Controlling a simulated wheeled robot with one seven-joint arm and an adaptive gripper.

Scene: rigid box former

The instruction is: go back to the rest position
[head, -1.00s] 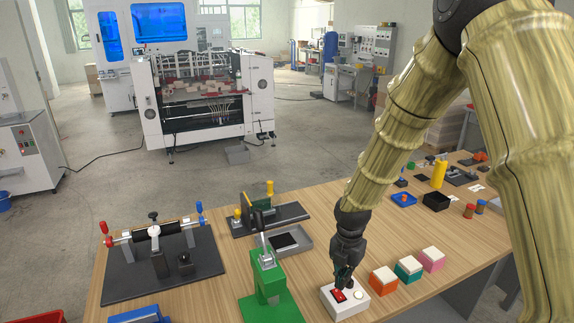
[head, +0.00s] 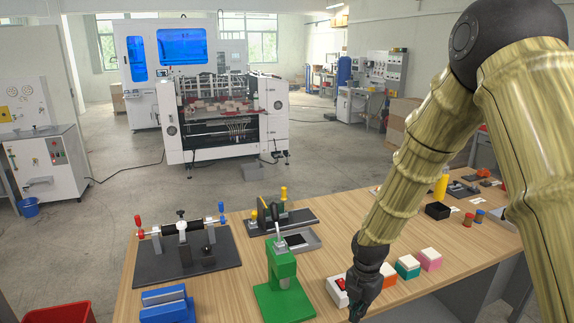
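My gripper (head: 357,314) hangs at the end of my arm, pointing down, at the near edge of the wooden table (head: 225,280). It partly covers a white box (head: 338,290) with a red button on top. The fingers are small and dark, so I cannot tell whether they are apart. No held object shows between them.
Orange (head: 389,272), teal (head: 408,267) and pink (head: 431,259) blocks with white tops stand right of the gripper. A green press (head: 281,265) stands to its left, with a blue block (head: 167,304) and a black-based fixture (head: 182,265) further left. A red bin (head: 58,313) is at lower left.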

